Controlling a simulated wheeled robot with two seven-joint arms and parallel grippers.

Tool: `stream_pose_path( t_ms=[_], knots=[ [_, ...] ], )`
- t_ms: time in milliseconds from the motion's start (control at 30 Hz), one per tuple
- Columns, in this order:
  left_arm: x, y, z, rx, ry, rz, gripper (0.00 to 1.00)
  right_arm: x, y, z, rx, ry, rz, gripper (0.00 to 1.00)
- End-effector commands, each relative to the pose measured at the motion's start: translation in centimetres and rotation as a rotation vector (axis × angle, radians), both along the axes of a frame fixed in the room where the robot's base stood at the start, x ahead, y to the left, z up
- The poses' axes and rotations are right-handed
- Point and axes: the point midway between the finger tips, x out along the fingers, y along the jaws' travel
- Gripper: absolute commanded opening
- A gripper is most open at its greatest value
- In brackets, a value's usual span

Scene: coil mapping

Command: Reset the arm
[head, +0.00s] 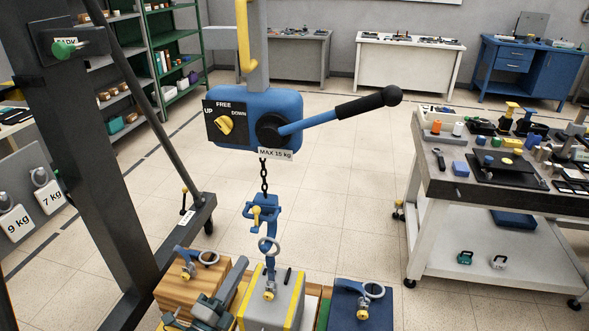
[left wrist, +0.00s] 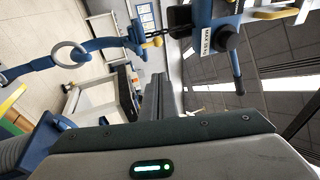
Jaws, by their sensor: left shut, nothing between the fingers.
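My left gripper (head: 238,267) is low in the head view, among the blocks and left of the grey block with yellow edges (head: 270,305). Its fingers are shut and empty; they also show in the left wrist view (left wrist: 160,85). A blue lever hoist (head: 255,118) hangs above, its black-gripped lever (head: 345,110) pointing right and slightly up. Its yellow selector knob (head: 225,124) sits among the UP, FREE and DOWN marks. A chain (head: 264,176) runs down to a blue hook (head: 264,212) above the grey block's ring. My right gripper is not in view.
A wooden block (head: 175,292) and a blue block (head: 345,312) with rings flank the grey one. A dark frame post (head: 85,150) stands left. A cluttered workbench (head: 500,190) stands right. Floor between is clear.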

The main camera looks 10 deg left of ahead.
Motion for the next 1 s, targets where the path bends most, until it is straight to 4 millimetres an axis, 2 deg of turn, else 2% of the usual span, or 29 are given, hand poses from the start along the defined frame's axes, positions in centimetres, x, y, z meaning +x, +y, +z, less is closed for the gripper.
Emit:
stream_pose_path(
  t_ms=[167,267,367,533,667,800,867,1000],
  knots=[
    [0.1,0.1,-1.7,-0.023,0.039,0.001,0.0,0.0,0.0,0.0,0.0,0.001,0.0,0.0],
    [0.2,0.3,-4.4,-0.061,0.106,0.004,0.0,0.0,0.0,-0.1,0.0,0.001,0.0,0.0],
    [0.1,0.7,-8.7,-0.123,0.204,0.012,0.0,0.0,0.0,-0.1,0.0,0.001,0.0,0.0],
    [-1.5,1.4,-18.4,-0.27,0.433,0.049,0.0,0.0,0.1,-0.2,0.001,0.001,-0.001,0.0],
    [-4.0,1.8,-26.2,-0.396,0.614,0.099,0.0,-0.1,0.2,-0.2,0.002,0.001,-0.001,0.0],
    [-8.1,2.1,-34.2,-0.529,0.803,0.173,0.0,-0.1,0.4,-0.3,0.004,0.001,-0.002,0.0],
    [-10.2,2.2,-37.4,-0.583,0.878,0.211,0.0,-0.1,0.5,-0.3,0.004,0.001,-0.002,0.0],
    [-15.9,2.4,-44.3,-0.709,1.049,0.317,0.0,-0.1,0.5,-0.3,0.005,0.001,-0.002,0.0]
  ],
)
